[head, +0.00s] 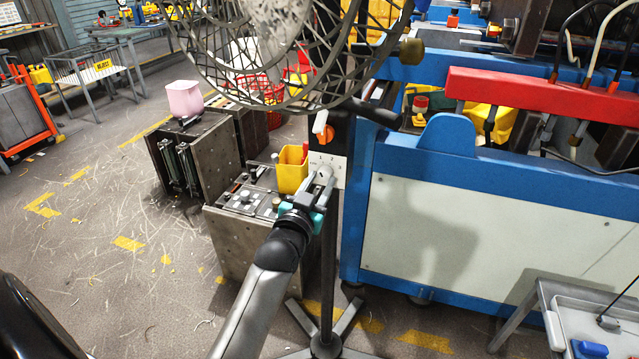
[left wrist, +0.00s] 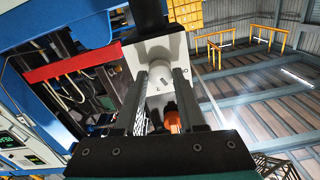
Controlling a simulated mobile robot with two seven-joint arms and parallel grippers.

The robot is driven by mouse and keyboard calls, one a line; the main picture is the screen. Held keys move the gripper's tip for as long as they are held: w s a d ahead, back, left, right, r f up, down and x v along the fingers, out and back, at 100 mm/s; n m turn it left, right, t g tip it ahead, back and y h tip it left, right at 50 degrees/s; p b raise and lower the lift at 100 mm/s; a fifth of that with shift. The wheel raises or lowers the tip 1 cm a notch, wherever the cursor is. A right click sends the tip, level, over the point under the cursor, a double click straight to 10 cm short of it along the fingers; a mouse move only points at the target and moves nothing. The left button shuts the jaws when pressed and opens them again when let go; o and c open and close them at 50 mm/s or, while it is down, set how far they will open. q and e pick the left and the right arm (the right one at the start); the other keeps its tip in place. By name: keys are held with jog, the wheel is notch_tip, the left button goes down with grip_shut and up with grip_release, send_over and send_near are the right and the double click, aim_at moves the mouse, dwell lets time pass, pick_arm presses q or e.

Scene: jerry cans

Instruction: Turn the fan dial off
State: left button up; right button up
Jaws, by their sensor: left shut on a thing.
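The fan (head: 290,50) has a round wire cage on a dark upright post. A white plate (head: 341,168) with numbers sits on the post below the cage. The fan dial (head: 325,172) is a pale round knob on this plate, partly hidden by my fingers. My left gripper (head: 321,180) reaches up to the plate and is shut on the dial. In the left wrist view the dial (left wrist: 160,80) sits between the two fingertips (left wrist: 162,82) in front of the white plate (left wrist: 181,50). The dial's exact setting cannot be read. My right gripper does not show.
An orange knob (head: 326,134) sits on the post just above the plate. A yellow container (head: 291,170) stands on a grey box left of the post. A blue-framed bench (head: 480,182) fills the right side. Open floor (head: 110,260) lies to the left.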

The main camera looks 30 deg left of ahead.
pick_arm(q)
grip_shut()
jog(key=n+p, duration=0.3)
jog(key=shift+r+n, duration=0.15)
jog(key=shift+n, duration=0.15)
jog(key=shift+n+p, duration=0.8)
jog(key=shift+n, duration=0.4)
jog(key=shift+n+p, duration=0.55)
jog(key=shift+n, duration=0.85)
jog(key=o, duration=0.8)
grip_release()
jog(key=shift+o, duration=0.2)
